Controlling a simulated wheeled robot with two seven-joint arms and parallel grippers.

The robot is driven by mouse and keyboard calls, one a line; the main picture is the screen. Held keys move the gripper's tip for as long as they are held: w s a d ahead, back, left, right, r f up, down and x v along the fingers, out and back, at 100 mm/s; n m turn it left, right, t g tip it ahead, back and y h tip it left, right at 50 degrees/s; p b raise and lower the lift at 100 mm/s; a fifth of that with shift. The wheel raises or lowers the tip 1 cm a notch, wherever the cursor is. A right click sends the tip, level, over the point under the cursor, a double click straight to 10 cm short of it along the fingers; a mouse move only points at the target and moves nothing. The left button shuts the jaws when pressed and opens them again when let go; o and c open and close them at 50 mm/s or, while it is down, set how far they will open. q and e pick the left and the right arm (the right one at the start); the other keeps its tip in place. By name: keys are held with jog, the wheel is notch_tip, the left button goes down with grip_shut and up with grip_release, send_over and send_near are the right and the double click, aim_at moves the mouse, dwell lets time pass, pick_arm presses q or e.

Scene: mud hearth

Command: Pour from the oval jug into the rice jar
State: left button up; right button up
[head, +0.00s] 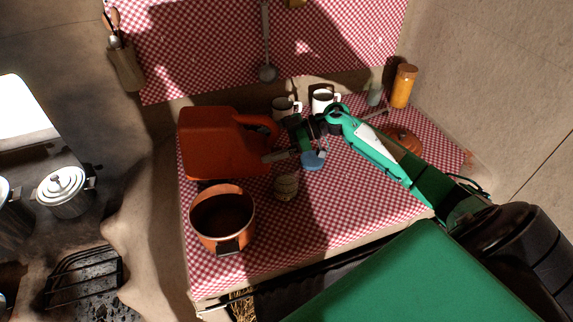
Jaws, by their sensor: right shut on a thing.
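The oval jug (215,145) is a large orange-red vessel with a loop handle on its right side. It is at the left part of the checked cloth, above and behind an orange pot. My right gripper (272,156) comes in from the right and is shut on the jug at its handle side; the exact grip is partly hidden. A small pale patterned jar (286,187), which looks like the rice jar, stands just below the gripper and right of the pot. Its contents cannot be made out. My left gripper is not in view.
The orange pot (207,236) stands at the front left of the checked counter (330,220). White mugs (323,100), an amber jar (403,88) and a red-brown lid (407,138) are farther back. A lidded metal pot (66,195) is left. The counter's front right is clear.

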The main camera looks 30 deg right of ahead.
jog(key=shift+w, duration=0.15)
jog(key=shift+a, duration=0.15)
jog(key=shift+d, duration=0.2)
jog(key=shift+s+a+b, duration=0.1)
jog(key=shift+s+b, duration=0.1)
jog(key=shift+b, duration=0.1)
jog(key=shift+w+d+f+y, duration=0.15)
jog(key=shift+d+y, duration=0.05)
jog(key=shift+y, duration=0.1)
jog(key=shift+a, duration=0.1)
